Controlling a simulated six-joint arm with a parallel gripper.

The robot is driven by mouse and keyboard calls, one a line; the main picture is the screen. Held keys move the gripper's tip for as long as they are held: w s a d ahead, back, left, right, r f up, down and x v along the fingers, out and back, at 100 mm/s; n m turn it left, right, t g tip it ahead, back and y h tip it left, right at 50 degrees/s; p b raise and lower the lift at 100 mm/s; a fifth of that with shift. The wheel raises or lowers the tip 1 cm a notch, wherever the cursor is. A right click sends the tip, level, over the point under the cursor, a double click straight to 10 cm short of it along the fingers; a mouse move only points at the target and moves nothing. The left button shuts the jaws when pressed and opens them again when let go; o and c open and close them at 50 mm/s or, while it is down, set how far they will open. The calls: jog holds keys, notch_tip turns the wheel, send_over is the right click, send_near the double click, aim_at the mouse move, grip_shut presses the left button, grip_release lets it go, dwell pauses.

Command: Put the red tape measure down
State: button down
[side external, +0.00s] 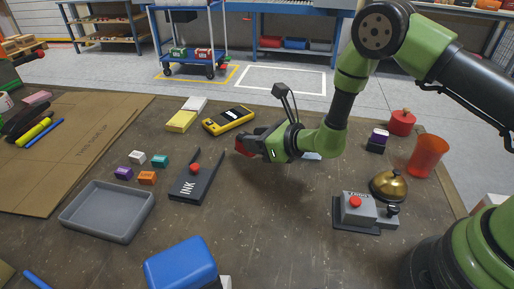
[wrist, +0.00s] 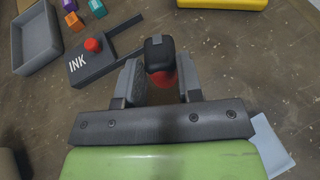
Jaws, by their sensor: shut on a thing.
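The red tape measure (wrist: 162,76) is between the fingers of my gripper (wrist: 160,80) in the wrist view, its black part uppermost and some red showing below. In the side view a small part of the red tape measure (side external: 243,148) shows at the tips of my gripper (side external: 246,144). My gripper is shut on it, with the fingers pointing left. It seems to be held above the brown table, though the height is hard to judge. The fingers hide most of it.
The black INK holder (side external: 197,183) with a red knob lies left of my gripper. Beyond it are a grey tray (side external: 107,211) and small coloured blocks. A yellow device (side external: 229,120) lies behind. A bell (side external: 389,185) and a red cup (side external: 426,156) stand right.

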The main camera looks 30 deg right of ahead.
jog(key=shift+f, duration=1.25)
jog(key=shift+f, duration=0.2)
jog(key=c, duration=0.8)
grip_release()
jog(key=shift+r, duration=0.1)
